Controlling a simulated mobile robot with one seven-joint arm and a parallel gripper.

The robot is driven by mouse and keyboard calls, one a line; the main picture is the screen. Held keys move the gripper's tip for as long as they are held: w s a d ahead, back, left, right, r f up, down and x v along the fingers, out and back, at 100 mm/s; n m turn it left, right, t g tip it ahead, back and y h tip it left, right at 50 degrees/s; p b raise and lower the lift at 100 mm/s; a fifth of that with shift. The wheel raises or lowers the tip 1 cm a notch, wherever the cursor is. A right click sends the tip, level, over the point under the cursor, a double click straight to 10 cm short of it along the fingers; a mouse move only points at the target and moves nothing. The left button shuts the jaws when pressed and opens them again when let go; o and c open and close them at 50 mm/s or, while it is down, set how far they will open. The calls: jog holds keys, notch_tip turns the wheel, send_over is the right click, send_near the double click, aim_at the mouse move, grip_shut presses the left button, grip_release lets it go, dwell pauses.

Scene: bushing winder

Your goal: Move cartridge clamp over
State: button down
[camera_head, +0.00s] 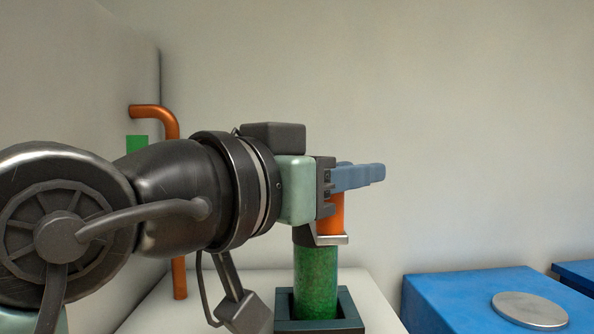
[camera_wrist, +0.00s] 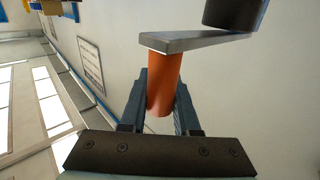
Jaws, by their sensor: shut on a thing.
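The cartridge clamp shows as an orange cylinder (camera_head: 331,213) with a grey metal plate at its lower end. In the wrist view, the orange cylinder (camera_wrist: 168,90) stands between the two fingers, and the plate (camera_wrist: 195,41) runs from its end toward a dark round part at the upper right. My gripper (camera_head: 362,176) is shut on the orange cylinder; its fingers (camera_wrist: 160,103) lie on both sides of it. A green speckled cartridge (camera_head: 316,282) stands upright in a dark square holder (camera_head: 320,326), just below the plate. Whether plate and cartridge touch is unclear.
An orange bent pipe (camera_head: 178,130) stands behind my arm at the left, with a green patch (camera_head: 137,142) beside it. A blue block (camera_head: 440,300) with a flat grey disc (camera_head: 529,309) is at the lower right. A pale wall is behind; the space above the block is clear.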

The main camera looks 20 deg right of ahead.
jog(key=shift+d, duration=0.1)
jog(key=w+d+n+t+y+b, duration=0.1)
jog(key=w+d+n+t+y, duration=0.1)
jog(key=d+n+t+y, duration=0.2)
jog(key=w+d+n+t+y+b, duration=0.1)
jog(key=w+d+n+t+y, duration=0.2)
jog(key=d+y, duration=0.3)
jog(key=shift+w+d+n+t+y, duration=0.3)
jog(key=shift+d+n+t, duration=0.5)
jog(key=shift+d, duration=1.85)
jog(key=c, duration=0.9)
grip_release()
jog(key=shift+c, duration=0.2)
jog(key=o, duration=0.3)
jog(key=shift+w+a, duration=0.2)
jog(key=shift+s+d, duration=0.1)
